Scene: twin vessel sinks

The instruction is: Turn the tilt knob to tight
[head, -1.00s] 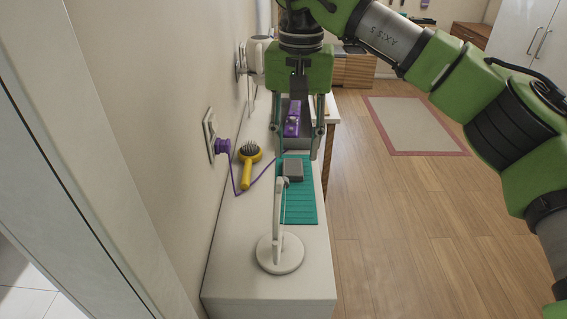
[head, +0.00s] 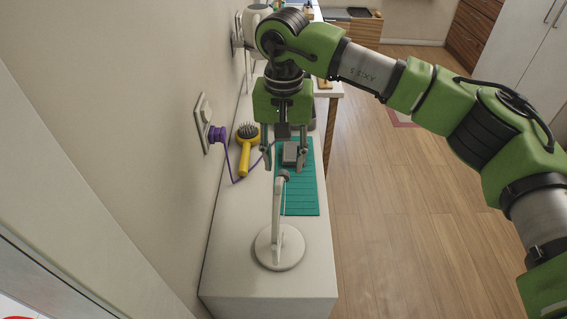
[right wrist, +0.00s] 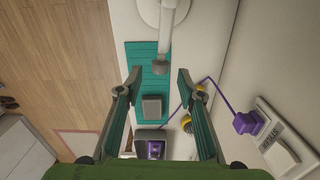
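A white stand (head: 277,215) with a round base stands upright near the front of the white counter. A small grey knob (head: 284,174) shows at the top of its post; it also shows in the right wrist view as a grey cylinder (right wrist: 162,65). My right gripper (head: 284,165) points down above the counter. Its fingers are spread open, with nothing held between them. In the right wrist view the knob lies just past the open fingertips (right wrist: 158,77), seemingly apart from them. No mark for tight is readable. My left gripper is out of view.
A grey block (head: 290,154) sits on a teal mat (head: 300,202) behind the stand. A yellow brush (head: 245,158) and a purple cord from a wall plug (head: 216,134) lie left. A purple device (right wrist: 154,150) sits in a dark holder. Open floor lies right.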

